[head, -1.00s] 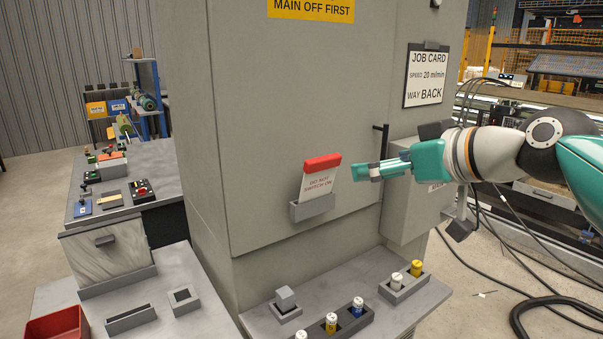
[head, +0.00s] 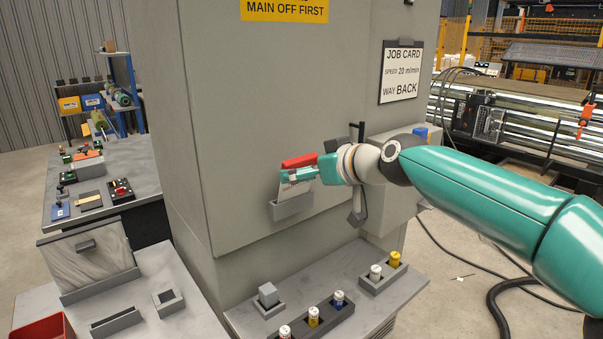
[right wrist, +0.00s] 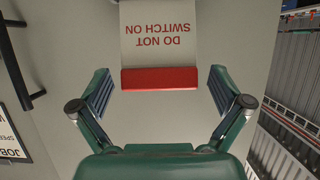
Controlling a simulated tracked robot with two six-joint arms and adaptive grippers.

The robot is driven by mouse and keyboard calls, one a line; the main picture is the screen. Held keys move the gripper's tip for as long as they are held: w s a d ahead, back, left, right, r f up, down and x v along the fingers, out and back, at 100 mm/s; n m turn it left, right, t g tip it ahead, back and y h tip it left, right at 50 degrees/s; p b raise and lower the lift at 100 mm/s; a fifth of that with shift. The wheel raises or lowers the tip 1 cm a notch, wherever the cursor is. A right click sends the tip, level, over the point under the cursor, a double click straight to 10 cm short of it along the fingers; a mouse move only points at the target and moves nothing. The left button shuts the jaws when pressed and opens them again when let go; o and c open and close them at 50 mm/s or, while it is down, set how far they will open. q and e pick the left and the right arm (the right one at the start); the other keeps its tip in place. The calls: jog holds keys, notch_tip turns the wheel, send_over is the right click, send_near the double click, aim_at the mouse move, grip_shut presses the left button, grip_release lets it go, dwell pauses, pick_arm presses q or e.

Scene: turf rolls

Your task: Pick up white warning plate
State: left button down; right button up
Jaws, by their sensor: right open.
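The white warning plate (right wrist: 158,40) has a red top edge and the words "DO NOT SWITCH ON". In the head view its red edge (head: 299,161) shows above my gripper, and the plate stands in a grey holder (head: 292,206) on the cabinet front. My right gripper (head: 284,176) is in front of the plate and hides part of it. In the right wrist view my right gripper (right wrist: 159,92) is open, with one finger on each side of the red edge and a gap to both. My left gripper is not in view.
The grey cabinet (head: 240,100) carries the holder and a black handle (head: 357,132) to its right. Below, a grey ledge (head: 250,318) bears several coloured cylinders and a small grey block (head: 268,295). A red bin (head: 42,328) stands at the lower left.

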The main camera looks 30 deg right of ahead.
jog(key=x, duration=0.3)
jog(key=shift+w, duration=0.15)
jog(key=shift+c, duration=0.3)
jog(key=c, duration=1)
jog(key=shift+o, duration=0.2)
jog(key=shift+r+p, duration=0.1)
jog(key=shift+p, duration=0.2)
notch_tip(320, 180, up, 20)
jog(key=p, duration=0.6)
